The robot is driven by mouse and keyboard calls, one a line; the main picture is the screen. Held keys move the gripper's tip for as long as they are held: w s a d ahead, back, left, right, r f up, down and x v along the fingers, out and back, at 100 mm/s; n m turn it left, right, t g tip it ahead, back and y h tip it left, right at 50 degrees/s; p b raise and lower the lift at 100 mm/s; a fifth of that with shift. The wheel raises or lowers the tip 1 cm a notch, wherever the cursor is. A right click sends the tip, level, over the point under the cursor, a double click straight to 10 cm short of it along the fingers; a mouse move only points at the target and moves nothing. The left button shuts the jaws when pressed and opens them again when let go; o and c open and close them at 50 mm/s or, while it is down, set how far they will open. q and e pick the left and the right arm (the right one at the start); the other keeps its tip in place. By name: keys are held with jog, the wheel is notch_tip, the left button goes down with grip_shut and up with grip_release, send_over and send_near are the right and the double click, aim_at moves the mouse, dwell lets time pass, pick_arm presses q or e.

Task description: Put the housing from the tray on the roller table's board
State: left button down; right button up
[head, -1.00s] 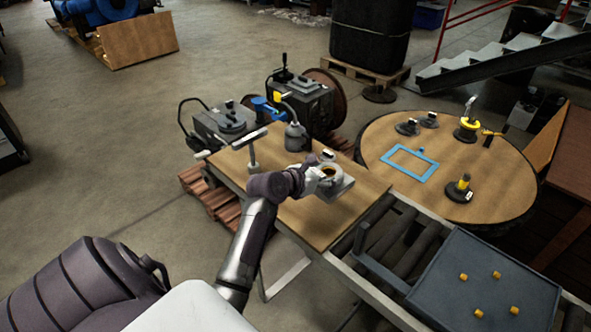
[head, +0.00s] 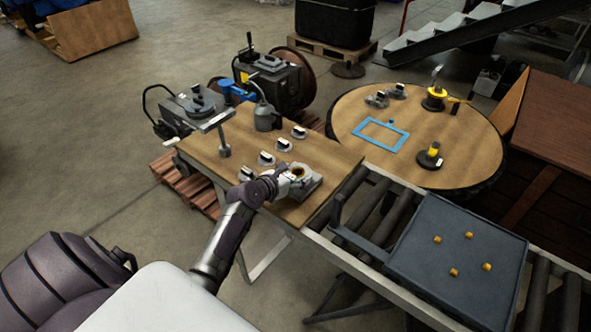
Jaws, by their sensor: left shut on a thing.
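The housing (head: 308,183), a grey block with a round opening, is at the right front part of the wooden board (head: 325,155) on the roller table. My left gripper (head: 296,178) is shut on its left side and partly hides it. I cannot tell whether the housing rests on the board or is just above it. The dark grey tray (head: 412,262) on the rollers at the right holds several small yellow pegs and no housing. My right gripper is not in view.
A round table (head: 455,145) with a blue frame (head: 382,135) stands behind the rollers (head: 372,210).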

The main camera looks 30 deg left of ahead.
pick_arm(q)
jog(key=shift+w+r, duration=0.1)
jog(key=shift+r, duration=0.25)
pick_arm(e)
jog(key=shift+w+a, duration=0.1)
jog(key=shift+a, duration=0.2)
pick_arm(q)
jog(key=shift+f, duration=0.15)
jog(key=shift+c, duration=0.5)
grip_release()
jog(key=shift+d+f, duration=0.1)
jog(key=shift+f, duration=0.05)
jog(key=shift+s, duration=0.2)
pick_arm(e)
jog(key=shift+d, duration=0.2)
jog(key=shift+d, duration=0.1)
pick_arm(q)
jog(key=v, duration=1.2)
